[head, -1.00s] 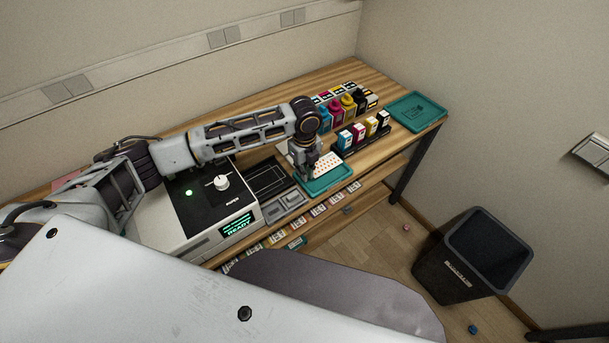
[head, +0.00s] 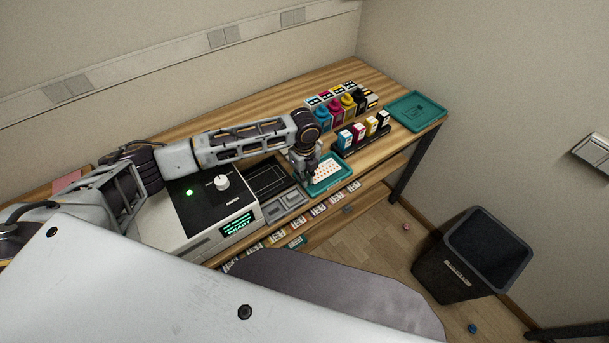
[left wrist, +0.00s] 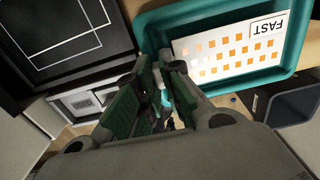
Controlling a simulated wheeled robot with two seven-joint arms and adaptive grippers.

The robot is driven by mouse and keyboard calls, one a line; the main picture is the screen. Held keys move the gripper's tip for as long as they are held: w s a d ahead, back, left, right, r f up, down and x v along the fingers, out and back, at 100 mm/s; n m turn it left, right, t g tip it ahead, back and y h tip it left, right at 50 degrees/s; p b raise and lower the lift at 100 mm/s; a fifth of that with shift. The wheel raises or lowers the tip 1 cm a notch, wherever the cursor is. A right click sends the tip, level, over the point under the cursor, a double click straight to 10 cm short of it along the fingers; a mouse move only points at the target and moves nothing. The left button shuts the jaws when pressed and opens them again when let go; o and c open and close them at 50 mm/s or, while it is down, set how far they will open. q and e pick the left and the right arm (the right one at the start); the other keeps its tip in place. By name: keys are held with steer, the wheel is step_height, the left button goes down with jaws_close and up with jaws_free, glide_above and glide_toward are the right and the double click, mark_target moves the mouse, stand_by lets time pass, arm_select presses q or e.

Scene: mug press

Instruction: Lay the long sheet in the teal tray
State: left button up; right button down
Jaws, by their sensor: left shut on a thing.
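The long sheet (head: 328,173) is white with rows of orange squares. In the left wrist view the sheet (left wrist: 235,50) shows the word FAST at its far end. It lies within the rim of the teal tray (head: 349,171); whether it rests flat on the floor is hard to tell. The tray (left wrist: 152,25) also shows in the left wrist view. My left gripper (head: 311,172) is at the tray's left side, shut on the sheet's near end. Its fingertips (left wrist: 164,68) hide that end in the left wrist view. My right gripper is not in view.
A white press (head: 205,215) with a lit READY display stands left of the tray. Ink bottles (head: 347,103) and a rack of cartridges (head: 363,135) stand behind. A second teal tray (head: 417,110) lies at the bench's right end. A dark bin (head: 470,258) is on the floor.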

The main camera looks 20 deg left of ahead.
arm_select(q)
steer(key=shift+f, duration=0.15)
steer(key=o, duration=0.7)
steer(key=shift+r, duration=6.5)
steer(key=shift+s+f, duration=0.1)
steer(key=shift+s, duration=0.05)
